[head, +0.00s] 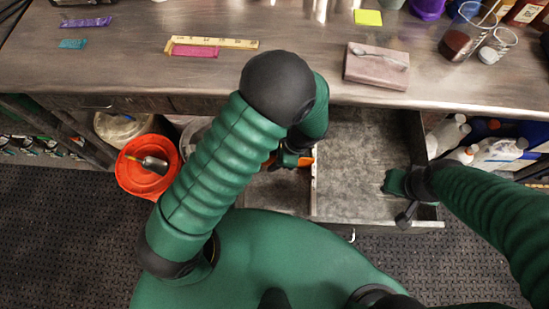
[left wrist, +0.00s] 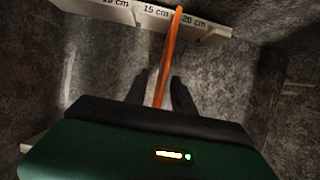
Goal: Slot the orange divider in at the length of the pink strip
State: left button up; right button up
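The pink strip (head: 195,52) lies on the worktop along a wooden ruler (head: 235,43); its marks are too small to read. The orange divider (head: 304,162) stands in the open drawer (head: 365,150). In the left wrist view the divider (left wrist: 168,60) meets a white scale (left wrist: 150,12) between the 15 cm and 20 cm labels. My left gripper (left wrist: 160,78) has a finger on each side of the divider, with gaps visible, so it looks open around it. My right gripper (head: 398,184) is at the drawer's right front; its fingers are unclear.
A purple strip (head: 86,22) and teal strip (head: 72,44) lie at the left. A spoon rests on a pinkish block (head: 376,66). A red bucket (head: 135,180) stands left of the drawer, white bottles (head: 497,152) right of it. A pale partition (head: 313,188) splits the drawer.

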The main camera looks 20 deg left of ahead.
pick_arm(q)
jog(key=p+v, duration=0.2)
jog(key=v, duration=1.4)
jog(key=shift+d+r, duration=0.25)
jog(key=shift+r, duration=0.05)
jog(key=shift+w, duration=0.1)
